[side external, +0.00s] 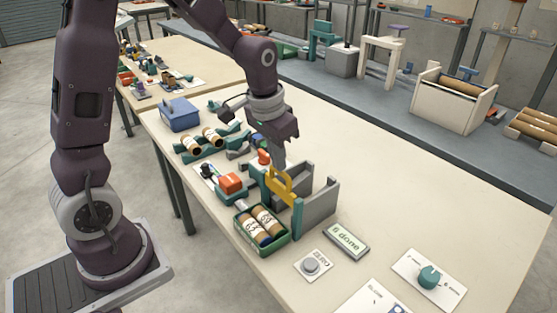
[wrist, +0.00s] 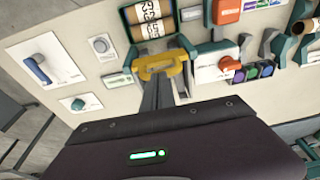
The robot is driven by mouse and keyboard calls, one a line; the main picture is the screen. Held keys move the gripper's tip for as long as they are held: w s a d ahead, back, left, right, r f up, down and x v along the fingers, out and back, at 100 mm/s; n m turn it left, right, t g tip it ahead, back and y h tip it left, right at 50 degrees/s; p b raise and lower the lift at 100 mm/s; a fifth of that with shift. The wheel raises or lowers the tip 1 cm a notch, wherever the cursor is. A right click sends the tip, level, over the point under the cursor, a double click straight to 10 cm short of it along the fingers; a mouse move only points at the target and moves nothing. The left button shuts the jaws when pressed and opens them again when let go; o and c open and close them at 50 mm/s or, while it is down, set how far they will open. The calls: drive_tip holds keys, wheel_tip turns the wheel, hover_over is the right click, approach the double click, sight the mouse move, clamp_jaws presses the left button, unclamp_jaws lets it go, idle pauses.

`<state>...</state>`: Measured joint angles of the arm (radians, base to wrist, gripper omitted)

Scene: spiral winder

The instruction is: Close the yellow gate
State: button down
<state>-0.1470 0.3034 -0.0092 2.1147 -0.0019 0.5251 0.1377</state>
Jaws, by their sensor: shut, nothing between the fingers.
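The yellow gate (side external: 281,187) is an upright yellow frame at the near left side of a grey walled bin (side external: 318,207). In the wrist view the yellow gate (wrist: 161,64) lies across the picture just beyond my fingertips. My gripper (side external: 279,166) points down with its fingers together and empty, right at the gate's top. In the wrist view my gripper (wrist: 157,82) overlaps the gate's lower edge. I cannot tell whether the fingers touch the gate. The fingers and the gate hide part of the bin's inside.
A green tray (side external: 262,249) with labelled rolls stands beside the gate. The tabletop right of the bin is clear.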

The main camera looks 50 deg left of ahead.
sight(279, 188)
drive_tip(key=shift+f, duration=0.35)
wheel_tip(279, 188, down, 5)
drive_tip(key=shift+f, duration=0.1)
drive_tip(key=shift+s+f, duration=0.1)
drive_tip(key=shift+f, duration=0.15)
